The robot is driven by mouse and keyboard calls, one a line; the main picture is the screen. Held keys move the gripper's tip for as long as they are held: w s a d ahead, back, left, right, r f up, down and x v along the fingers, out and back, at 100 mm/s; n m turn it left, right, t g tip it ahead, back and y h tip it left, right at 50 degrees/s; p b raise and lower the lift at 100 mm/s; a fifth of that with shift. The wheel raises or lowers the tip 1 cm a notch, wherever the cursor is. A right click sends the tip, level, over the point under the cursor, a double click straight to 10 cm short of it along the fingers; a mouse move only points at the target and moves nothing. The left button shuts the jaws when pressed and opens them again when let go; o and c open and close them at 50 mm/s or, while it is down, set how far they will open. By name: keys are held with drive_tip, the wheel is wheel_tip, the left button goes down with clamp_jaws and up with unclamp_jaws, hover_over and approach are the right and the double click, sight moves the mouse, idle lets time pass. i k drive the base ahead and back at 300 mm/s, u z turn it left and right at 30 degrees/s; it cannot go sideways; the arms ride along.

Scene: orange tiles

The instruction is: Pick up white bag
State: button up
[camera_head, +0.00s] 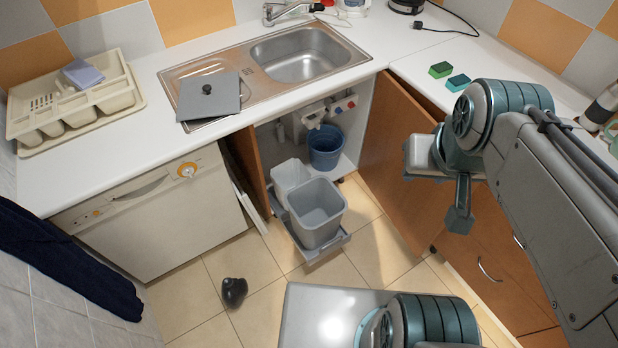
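I cannot make out a white bag for certain in the head view. A whitish bin or liner (289,176) stands behind a grey bin (317,212) on a pulled-out rack below the sink; I cannot tell whether it is a bag. My gripper (459,208) hangs at the end of my arm on the right, in front of the open brown cabinet door. It looks apart from the bins. Its fingers are not clear enough to show whether it is open or shut.
The open cabinet door (392,160) stands right of the bins. A blue bucket (326,147) is inside the cabinet. A dark object (234,291) lies on the tiled floor. A white dishwasher (150,217) is at left. The floor between the dishwasher and bins is mostly clear.

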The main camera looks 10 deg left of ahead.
sight(286, 176)
drive_tip(key=u, duration=0.45)
drive_tip(key=i, duration=0.85)
drive_tip(key=u, duration=0.8)
